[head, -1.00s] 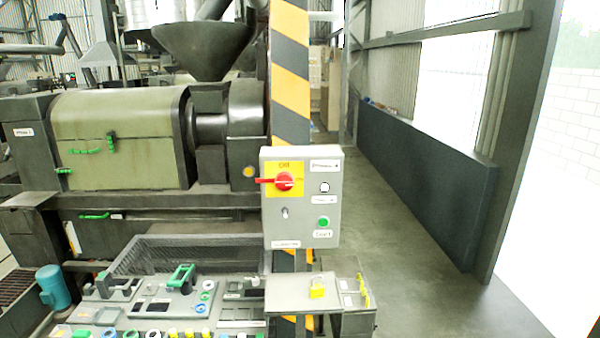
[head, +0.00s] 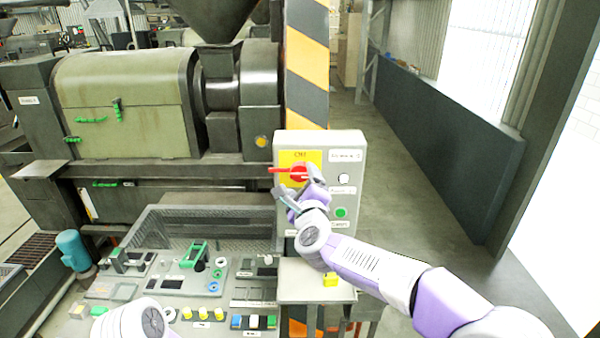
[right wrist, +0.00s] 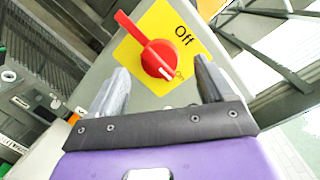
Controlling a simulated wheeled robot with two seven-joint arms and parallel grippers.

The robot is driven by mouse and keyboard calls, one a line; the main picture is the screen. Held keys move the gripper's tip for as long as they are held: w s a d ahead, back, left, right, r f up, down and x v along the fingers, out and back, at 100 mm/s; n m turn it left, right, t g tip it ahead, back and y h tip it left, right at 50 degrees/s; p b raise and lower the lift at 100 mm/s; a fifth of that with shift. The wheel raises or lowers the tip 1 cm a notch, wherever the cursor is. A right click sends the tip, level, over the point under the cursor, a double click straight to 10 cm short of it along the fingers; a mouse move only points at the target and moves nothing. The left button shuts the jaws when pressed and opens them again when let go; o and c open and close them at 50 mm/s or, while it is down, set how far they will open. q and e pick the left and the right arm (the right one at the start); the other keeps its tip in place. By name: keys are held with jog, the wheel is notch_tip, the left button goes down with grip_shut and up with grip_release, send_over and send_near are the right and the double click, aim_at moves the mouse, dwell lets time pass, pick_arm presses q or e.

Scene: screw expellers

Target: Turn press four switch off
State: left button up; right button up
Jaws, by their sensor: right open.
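The red rotary switch (head: 299,173) sits on a yellow plate (head: 287,157) at the upper left of the grey control box (head: 348,150). Its handle points left in the head view. In the right wrist view the switch (right wrist: 156,56) shows whole, with "Off" printed above it and "On" beside the knob's white-marked end. My right gripper (head: 298,185) is open at the front of the switch. In the right wrist view its two fingers (right wrist: 160,70) stand on either side of the knob, with no clear contact. My left gripper is out of view.
A green button (head: 341,212) and a small light round fitting (head: 343,178) are on the box's right side. A striped post (head: 307,80) stands behind the box. A console (head: 165,285) lies lower left.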

aim_at(300, 176)
jog(key=shift+w+a+p, duration=0.15)
jog(key=shift+w+p, duration=0.05)
jog(key=shift+w, duration=0.8)
jog(key=shift+w+a+p, duration=0.1)
jog(key=shift+w+p, duration=0.05)
jog(key=shift+w, duration=0.8)
jog(key=shift+c, duration=0.3)
jog(key=c, duration=1)
